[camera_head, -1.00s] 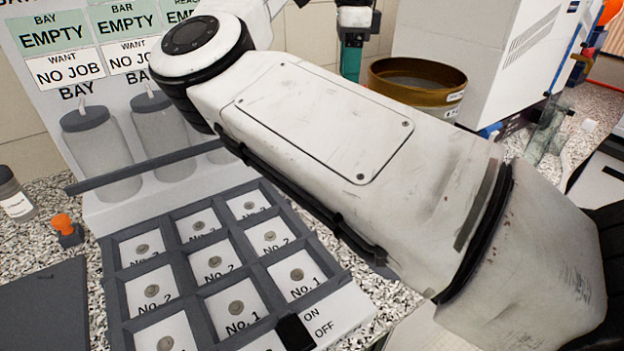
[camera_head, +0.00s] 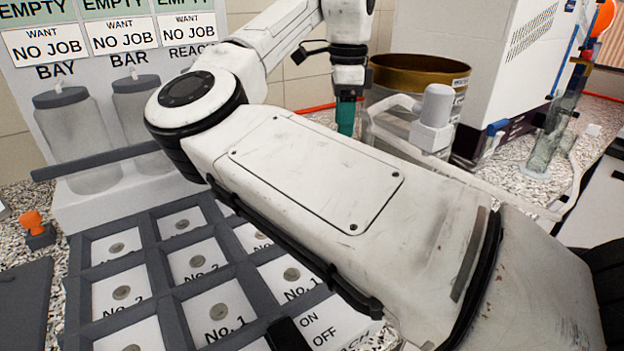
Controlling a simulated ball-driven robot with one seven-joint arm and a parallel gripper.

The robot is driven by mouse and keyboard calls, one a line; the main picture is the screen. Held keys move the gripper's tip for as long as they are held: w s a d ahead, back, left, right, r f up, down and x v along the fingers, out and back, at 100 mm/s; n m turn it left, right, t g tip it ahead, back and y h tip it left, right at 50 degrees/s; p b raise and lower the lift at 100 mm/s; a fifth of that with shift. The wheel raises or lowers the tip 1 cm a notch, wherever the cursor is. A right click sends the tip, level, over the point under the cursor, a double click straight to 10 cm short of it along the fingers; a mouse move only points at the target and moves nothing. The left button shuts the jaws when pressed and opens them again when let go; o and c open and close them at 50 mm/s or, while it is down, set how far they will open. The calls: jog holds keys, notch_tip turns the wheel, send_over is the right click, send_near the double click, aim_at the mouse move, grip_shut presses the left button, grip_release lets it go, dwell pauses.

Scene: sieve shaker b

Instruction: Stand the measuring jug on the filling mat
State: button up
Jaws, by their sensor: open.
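No object in view is plainly labelled as the measuring jug. A tall clear vessel (camera_head: 548,138) stands on the speckled counter at the right; it may be the jug, but I cannot tell. A dark grey flat slab (camera_head: 22,305) lies at the lower left; I cannot tell whether it is the filling mat. My gripper (camera_head: 346,118) hangs at the top middle, beyond my arm's thick link, left of the brass-rimmed vessel. Only its teal part shows; its fingertips are hidden behind the link. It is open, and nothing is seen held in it.
A brass-rimmed round vessel (camera_head: 464,80) stands behind my arm, with a grey-capped white fitting (camera_head: 436,112) before it. A white boxy machine (camera_head: 480,45) is behind right. A tray of numbered cells (camera_head: 160,228) and a sign board (camera_head: 105,70) fill the left. My arm covers the middle.

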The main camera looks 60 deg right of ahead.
jog(key=shift+w+d+f+b, duration=0.1)
jog(key=shift+f+b, duration=0.25)
jog(key=shift+f, duration=1.45)
jog(key=shift+w+d+f+b, duration=0.1)
jog(key=shift+f+b, duration=0.2)
jog(key=shift+f, duration=1.45)
grip_shut()
